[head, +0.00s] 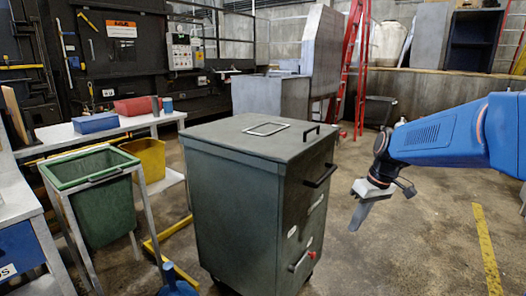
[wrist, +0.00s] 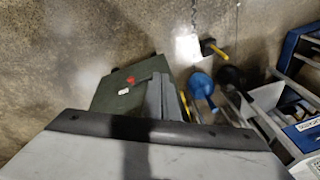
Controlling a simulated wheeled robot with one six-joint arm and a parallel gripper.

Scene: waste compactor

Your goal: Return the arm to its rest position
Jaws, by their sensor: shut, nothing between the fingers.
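My blue arm (head: 435,137) reaches in from the right in the head view. My gripper (head: 357,222) hangs from its end, pointing down and slightly left. It is to the right of the large green-grey bin (head: 235,200), apart from it in the picture. The fingers are shut with nothing between them. In the wrist view my gripper (wrist: 165,92) shows as grey fingers in front of a dark green surface (wrist: 118,92) with a red spot, which looks like part of the bin. The grey gripper body hides the lower part of that view.
The bin has a closed lid and a black side handle (head: 321,176). A green tub (head: 92,205) in a frame and a yellow tub (head: 150,158) stand left. A red ladder (head: 349,75) stands behind. Open floor with a yellow line (head: 487,250) lies right.

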